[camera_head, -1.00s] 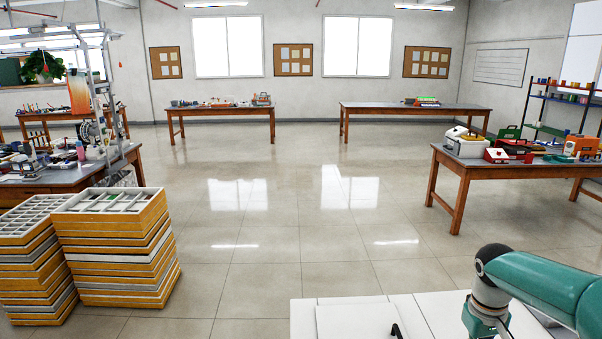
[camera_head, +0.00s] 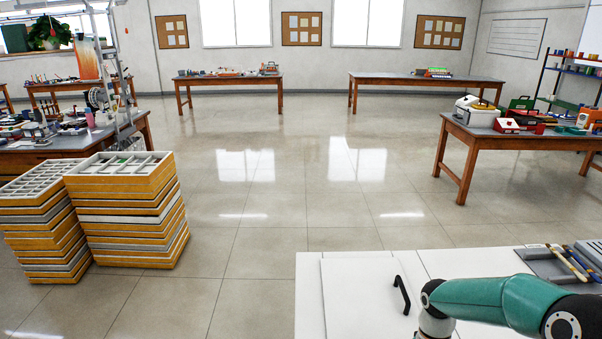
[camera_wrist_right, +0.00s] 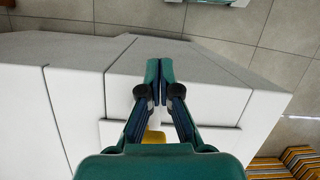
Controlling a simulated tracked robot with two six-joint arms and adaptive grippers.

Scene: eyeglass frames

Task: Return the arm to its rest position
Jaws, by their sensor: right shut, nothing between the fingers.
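My right arm (camera_head: 480,300) is teal with dark joints and reaches in from the lower right of the head view, over a white worktop (camera_head: 308,300). Its gripper is below the head view's frame. In the right wrist view my right gripper (camera_wrist_right: 159,68) is shut, its two teal fingers together with nothing between them. It points over the white surface (camera_wrist_right: 80,85), towards its edge. A small yellow patch shows between the finger linkages. My left arm and left gripper are not in either view.
A white panel (camera_head: 358,300) with a black handle (camera_head: 401,295) lies on the worktop beside the arm. A grey tray (camera_head: 545,268) with tools is at the right. Stacked yellow-edged trays (camera_head: 130,225) stand on the floor at left. Open floor (camera_head: 310,205) lies beyond.

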